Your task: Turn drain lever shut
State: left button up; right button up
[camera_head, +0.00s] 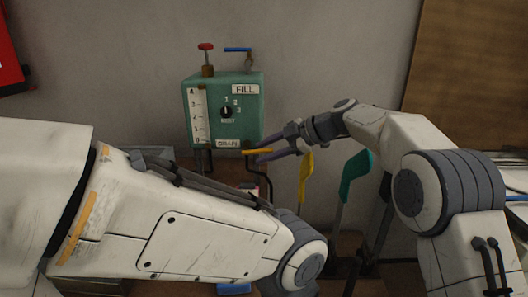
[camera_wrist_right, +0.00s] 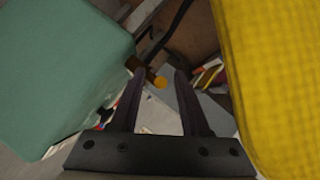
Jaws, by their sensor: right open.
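The green tank box (camera_head: 222,112) stands against the wall, with a FILL label at its top and a DRAIN label at its lower right. The yellow drain lever (camera_head: 257,151) sticks out to the right beside the DRAIN label. My right gripper (camera_head: 262,157) is open at the lever, its fingers pointing left.
A red-knobbed valve (camera_head: 206,57) and a blue lever (camera_head: 238,50) sit on top of the box. A yellow paddle (camera_head: 305,175) and a teal paddle (camera_head: 355,172) stand to the right. A large yellow surface (camera_wrist_right: 275,80) is close on the right in the wrist view.

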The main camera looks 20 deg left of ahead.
jog(key=v, duration=1)
jog(key=shift+c, duration=0.3)
